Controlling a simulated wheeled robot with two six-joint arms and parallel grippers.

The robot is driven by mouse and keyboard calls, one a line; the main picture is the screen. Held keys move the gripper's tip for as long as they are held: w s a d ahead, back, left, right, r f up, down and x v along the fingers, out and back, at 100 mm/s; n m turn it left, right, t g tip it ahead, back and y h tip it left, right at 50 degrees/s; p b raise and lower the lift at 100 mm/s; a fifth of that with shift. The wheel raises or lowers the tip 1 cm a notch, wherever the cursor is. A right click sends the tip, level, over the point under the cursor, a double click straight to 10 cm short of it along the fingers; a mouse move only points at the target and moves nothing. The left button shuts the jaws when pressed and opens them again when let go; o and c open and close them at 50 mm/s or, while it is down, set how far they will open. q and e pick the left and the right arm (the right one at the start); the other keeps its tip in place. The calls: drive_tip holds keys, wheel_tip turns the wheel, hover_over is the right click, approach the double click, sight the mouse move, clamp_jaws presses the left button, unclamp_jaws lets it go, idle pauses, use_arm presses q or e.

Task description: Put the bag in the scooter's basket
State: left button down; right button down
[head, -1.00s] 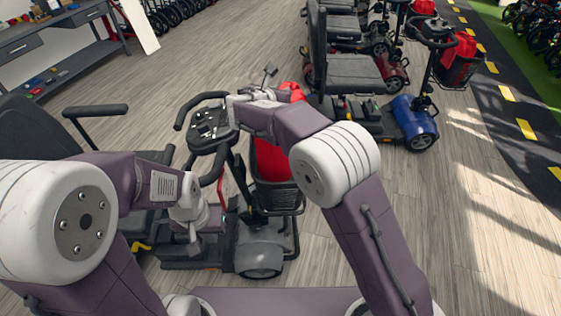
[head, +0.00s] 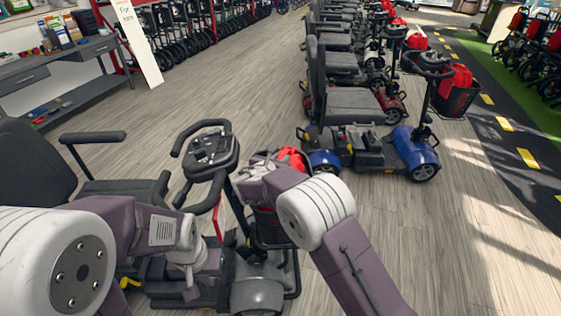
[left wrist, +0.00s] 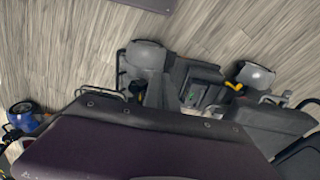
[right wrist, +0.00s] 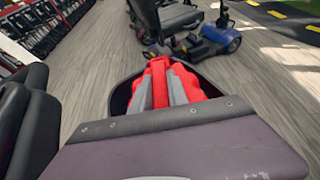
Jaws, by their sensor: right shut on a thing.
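The bag (right wrist: 160,88) is red, and my right gripper (right wrist: 162,86) is shut on it in the right wrist view. The dark rim of the scooter's basket (right wrist: 121,98) surrounds the bag there, with the bag at the basket's opening. In the head view the top of the bag (head: 292,157) shows behind my right arm, which hides most of the basket and the gripper's fingers. The scooter (head: 210,150) stands close in front of me, its handlebar left of the bag.
A blue scooter (head: 415,150) stands at the right, with a red bag (head: 461,78) in its own basket. More scooters line up behind it. A grey workbench (head: 60,80) is at the far left. Clear wooden floor (head: 240,75) lies between.

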drive_tip(key=shift+r, duration=0.1)
drive_tip(key=shift+f, duration=0.2)
drive_tip(key=c, duration=1.3)
unclamp_jaws()
drive_tip(key=shift+s, duration=0.1)
drive_tip(key=shift+r, duration=0.25)
drive_tip(key=p+v, duration=0.1)
drive_tip(key=v, duration=1.1)
drive_tip(key=shift+f, duration=0.1)
